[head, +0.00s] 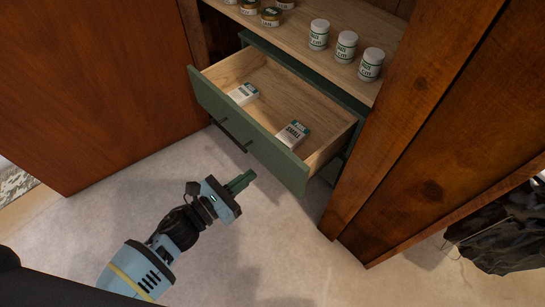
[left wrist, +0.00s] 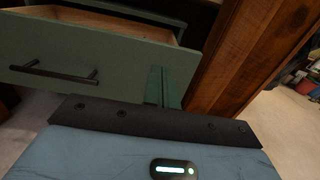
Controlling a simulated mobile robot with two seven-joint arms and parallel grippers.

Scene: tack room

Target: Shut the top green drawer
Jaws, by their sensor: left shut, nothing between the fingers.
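The top green drawer (head: 248,128) stands pulled out of its cabinet in the head view, its light wood inside showing. Two small white boxes, one at the left (head: 243,94) and one at the right (head: 292,134), lie in it. Its front carries a dark bar handle (head: 235,135). My left gripper (head: 247,178) is shut and empty, in front of the drawer front and below the handle in the picture. In the left wrist view the drawer front (left wrist: 120,70) and handle (left wrist: 55,73) show beyond the fingers (left wrist: 162,88). I cannot tell whether the fingers touch the front. My right gripper is not in view.
A wooden shelf (head: 295,38) above the drawer holds several white jars (head: 346,46) and brown-labelled jars (head: 271,16). A wooden door panel (head: 95,85) is at the left, and a thick wooden post (head: 400,110) at the right. Pale floor (head: 270,240) is clear in front.

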